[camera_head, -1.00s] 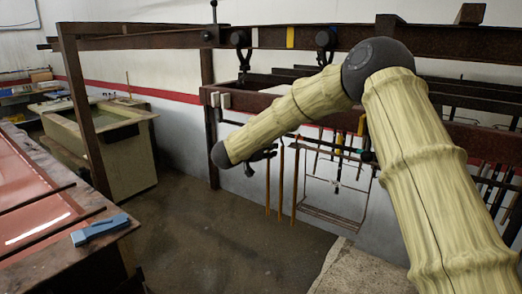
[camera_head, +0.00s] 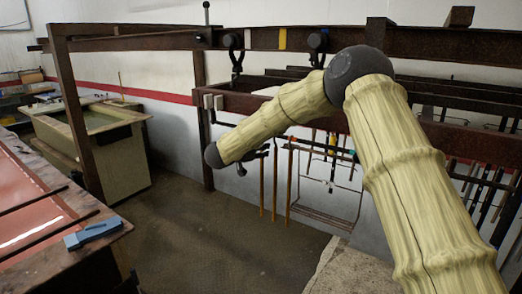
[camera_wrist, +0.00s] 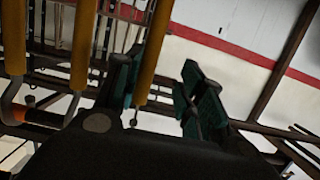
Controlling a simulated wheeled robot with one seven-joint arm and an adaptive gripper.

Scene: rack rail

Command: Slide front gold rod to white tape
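Several slim gold rods hang from the rack; in the head view one (camera_head: 289,185) is at the right of the group and another (camera_head: 262,187) at the left. I cannot tell which is the front one. In the wrist view a gold rod (camera_wrist: 155,45) shows between my spread green-padded fingers, close to the left finger. My gripper (camera_wrist: 160,92) is open; contact with the rod cannot be made out. In the head view my gripper (camera_head: 255,152) is small and dark beside the rods' upper parts. The white tape (camera_head: 247,38) is on the upper beam, left of the yellow tape (camera_head: 282,39).
Two dark hangers (camera_head: 319,45) sit on the upper beam. A lower rusty rail (camera_head: 300,110) crosses behind my arm. A wire frame (camera_head: 330,210) hangs right of the rods. A tank (camera_head: 100,140) and a table with a blue tool (camera_head: 95,232) stand left. The middle floor is clear.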

